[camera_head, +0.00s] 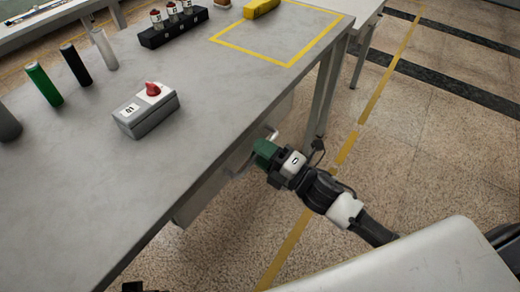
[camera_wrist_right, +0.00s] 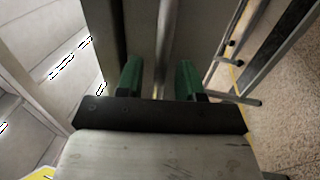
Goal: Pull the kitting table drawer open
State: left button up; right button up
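The kitting table (camera_head: 190,110) has a grey drawer (camera_head: 205,192) under its near right edge. The drawer looks shut, though the tabletop hides much of it. A metal bar handle (camera_head: 272,134) shows beside my right gripper (camera_head: 258,152), which is at the drawer front. In the right wrist view, the handle (camera_wrist_right: 163,45) runs between the two green fingers of the same gripper (camera_wrist_right: 160,80). The fingers are apart, with a gap on each side of the bar.
A grey box with a red knob (camera_head: 148,108), several cylinders (camera_head: 75,65) and a black rack (camera_head: 172,30) stand on the tabletop. A yellow object (camera_head: 261,8) lies at the back. Table legs (camera_head: 325,95) stand beyond my gripper. The floor to the right is clear.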

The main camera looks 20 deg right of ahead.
jog(key=shift+w+a, duration=0.15)
jog(key=shift+w, duration=0.05)
grip_shut()
dwell(0.3)
